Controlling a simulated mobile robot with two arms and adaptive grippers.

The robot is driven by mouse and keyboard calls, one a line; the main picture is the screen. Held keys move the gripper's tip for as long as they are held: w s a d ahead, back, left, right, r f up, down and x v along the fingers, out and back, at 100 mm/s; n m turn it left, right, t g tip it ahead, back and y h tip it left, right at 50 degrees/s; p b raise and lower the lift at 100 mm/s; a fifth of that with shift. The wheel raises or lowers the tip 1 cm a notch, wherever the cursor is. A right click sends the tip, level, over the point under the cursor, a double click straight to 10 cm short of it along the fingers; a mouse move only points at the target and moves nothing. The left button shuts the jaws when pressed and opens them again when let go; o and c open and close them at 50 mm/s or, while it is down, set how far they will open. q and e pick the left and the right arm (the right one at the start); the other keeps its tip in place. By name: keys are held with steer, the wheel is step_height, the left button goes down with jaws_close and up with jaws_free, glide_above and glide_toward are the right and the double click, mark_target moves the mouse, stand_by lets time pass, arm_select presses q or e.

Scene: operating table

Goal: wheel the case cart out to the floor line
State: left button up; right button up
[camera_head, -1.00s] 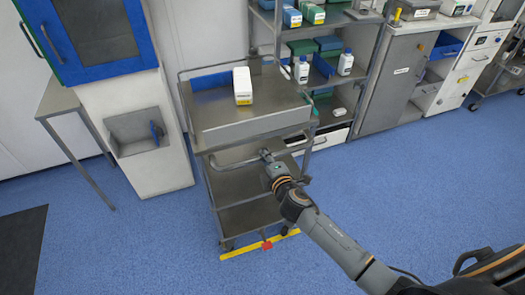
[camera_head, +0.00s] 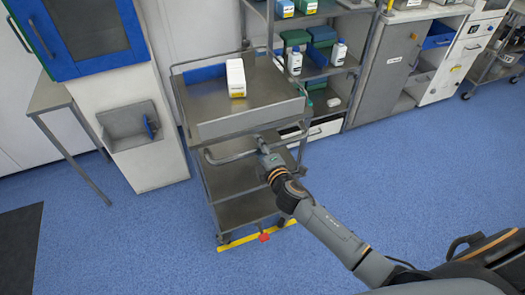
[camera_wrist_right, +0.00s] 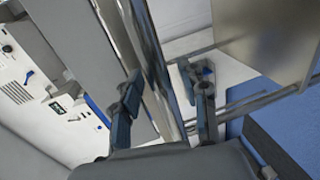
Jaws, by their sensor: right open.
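The case cart (camera_head: 250,112) is a grey metal trolley with a top tray and lower shelves, standing upright at the middle left of the head view. Its push handle (camera_head: 232,157) is a bent bar on the near side. My right gripper (camera_head: 263,146) is at this handle. In the right wrist view the two fingers of my right gripper (camera_wrist_right: 165,102) are apart, with a metal bar (camera_wrist_right: 150,60) running between them. My left gripper is out of view.
A white box (camera_head: 236,78) stands on the cart's top tray. A shelf rack (camera_head: 357,62) with bottles is close behind on the right. A white cabinet with a grey bin (camera_head: 128,125) stands close on the left. Blue floor in front is clear.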

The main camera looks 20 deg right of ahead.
steer(key=s+r, duration=0.2)
steer(key=s, duration=0.9)
steer(key=shift+s+d+r, duration=0.2)
steer(key=shift+s, duration=0.15)
steer(key=s+d+f+m+g, duration=0.15)
steer(key=s+f, duration=0.25)
steer(key=f, duration=0.6)
steer(key=s+d+f+m+g+h, duration=0.1)
steer(key=s+f+m+g, duration=0.2)
steer(key=f, duration=0.6)
steer(key=s+d+f+m+g, duration=0.1)
steer(key=s+f+m+g, duration=0.2)
steer(key=f, duration=0.7)
steer(key=s+f+m+g, duration=0.2)
steer(key=s+f, duration=0.4)
steer(key=s, duration=0.4)
steer(key=s+f+m+g, duration=0.3)
steer(key=s+f, duration=0.3)
steer(key=s, duration=0.4)
steer(key=s+f+m+g, duration=0.2)
steer(key=s+f, duration=0.4)
steer(key=s, duration=0.5)
steer(key=shift+m, duration=0.75)
steer(key=shift+f, duration=0.1)
